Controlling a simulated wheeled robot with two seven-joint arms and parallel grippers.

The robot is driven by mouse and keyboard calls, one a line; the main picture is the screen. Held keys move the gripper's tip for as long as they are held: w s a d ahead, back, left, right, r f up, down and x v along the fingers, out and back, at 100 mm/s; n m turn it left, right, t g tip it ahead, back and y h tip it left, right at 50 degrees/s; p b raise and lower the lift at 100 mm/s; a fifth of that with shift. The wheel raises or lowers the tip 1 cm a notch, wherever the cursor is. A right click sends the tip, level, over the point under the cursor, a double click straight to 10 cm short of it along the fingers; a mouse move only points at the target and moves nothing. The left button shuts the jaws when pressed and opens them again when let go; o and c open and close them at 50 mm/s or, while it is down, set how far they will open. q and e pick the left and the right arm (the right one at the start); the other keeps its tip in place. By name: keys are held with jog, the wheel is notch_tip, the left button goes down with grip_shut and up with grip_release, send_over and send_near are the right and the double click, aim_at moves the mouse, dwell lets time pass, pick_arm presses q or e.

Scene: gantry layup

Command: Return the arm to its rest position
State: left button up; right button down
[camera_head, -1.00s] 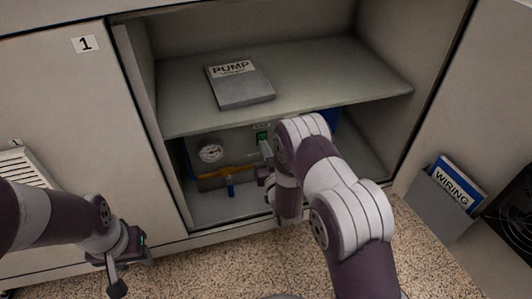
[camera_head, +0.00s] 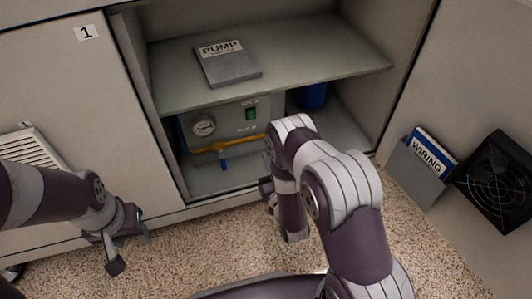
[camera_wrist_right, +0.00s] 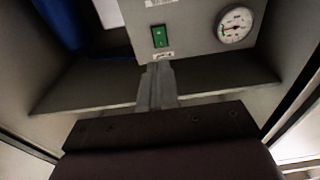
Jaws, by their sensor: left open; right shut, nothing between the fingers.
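My right arm bends down in front of the open cabinet. In the head view its gripper (camera_head: 266,188) is partly hidden by the forearm, at the cabinet's lower front edge. In the right wrist view the gripper's fingers (camera_wrist_right: 157,72) are together and empty, pointing toward the pump unit and apart from it as far as I can tell. The pump unit (camera_head: 238,116) stands on the cabinet floor with a gauge, a green switch (camera_wrist_right: 159,36) and a yellow pipe with a blue handle. My left gripper (camera_head: 127,252) is open and empty, low in front of the closed door.
A cabinet shelf (camera_head: 330,60) above the pump unit bears a grey PUMP binder (camera_head: 230,68). A blue object (camera_head: 312,96) stands behind on the right. A WIRING folder (camera_head: 428,152) sits in a wall holder beside a black fan (camera_head: 500,180). The speckled floor in front is clear.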

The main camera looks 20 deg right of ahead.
jog(key=shift+f, duration=0.1)
dwell(0.3)
jog(key=s+f+g+p, duration=0.2)
jog(key=s+f+g, duration=0.5)
jog(key=f+g, duration=0.4)
jog(key=s+d+r+g+p, duration=0.1)
jog(key=s+r+g+p, duration=0.25)
jog(key=s+r, duration=0.6)
jog(key=s+d+r+g+p, duration=0.1)
jog(key=s+r+g+p, duration=0.3)
jog(key=r, duration=1.1)
notch_tip(320, 180, up, 48)
jog(key=w+t+p, duration=0.1)
jog(key=w+p, duration=0.1)
jog(key=p, duration=3.8)
jog(key=shift+f+h, duration=0.2)
jog(key=shift+h, duration=0.1)
